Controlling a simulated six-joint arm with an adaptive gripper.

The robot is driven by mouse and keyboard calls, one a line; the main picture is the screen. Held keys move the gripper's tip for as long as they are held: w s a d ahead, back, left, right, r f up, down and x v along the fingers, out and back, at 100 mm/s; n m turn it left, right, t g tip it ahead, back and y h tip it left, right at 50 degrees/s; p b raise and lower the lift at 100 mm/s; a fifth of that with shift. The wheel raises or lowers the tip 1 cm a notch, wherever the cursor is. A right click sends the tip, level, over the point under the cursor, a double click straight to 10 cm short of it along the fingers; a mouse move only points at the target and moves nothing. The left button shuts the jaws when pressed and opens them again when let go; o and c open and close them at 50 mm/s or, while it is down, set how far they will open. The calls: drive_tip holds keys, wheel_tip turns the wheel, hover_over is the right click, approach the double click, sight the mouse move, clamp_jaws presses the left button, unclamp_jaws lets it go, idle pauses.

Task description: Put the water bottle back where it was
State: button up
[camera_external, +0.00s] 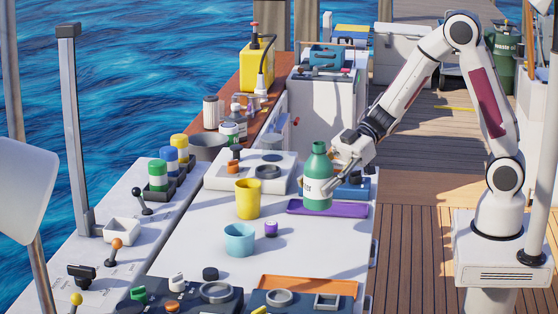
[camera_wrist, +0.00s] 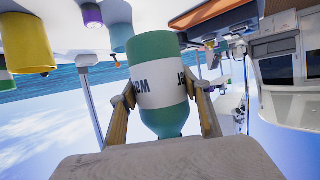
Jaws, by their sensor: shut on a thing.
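The water bottle is green with a white label (camera_external: 317,172). It stands upright at the left end of a purple tray (camera_external: 350,209) on the white table. I cannot tell whether its base touches the tray or hangs just above it. My gripper (camera_external: 330,178) comes from the right and is shut on the bottle's middle. In the wrist view, which is upside down, the bottle (camera_wrist: 154,50) sits between the two fingers of my gripper (camera_wrist: 164,100), with its neck pointing down in the picture.
A yellow cup (camera_external: 248,200), a light blue cup (camera_external: 239,240) and a small purple cylinder (camera_external: 271,229) stand left of the bottle. A blue case (camera_external: 352,189) lies behind the purple tray. An orange tray (camera_external: 308,286) lies at the front.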

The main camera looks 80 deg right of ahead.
sight(318, 204)
drive_tip(key=shift+f, duration=0.1)
drive_tip(key=shift+f, duration=2.8)
drive_tip(key=shift+f, duration=0.1)
drive_tip(key=shift+f, duration=2)
drive_tip(key=shift+f, duration=0.15)
drive_tip(key=o, duration=1.4)
drive_tip(key=shift+c, duration=0.2)
drive_tip(key=shift+r, duration=0.2)
drive_tip(key=v, duration=1.2)
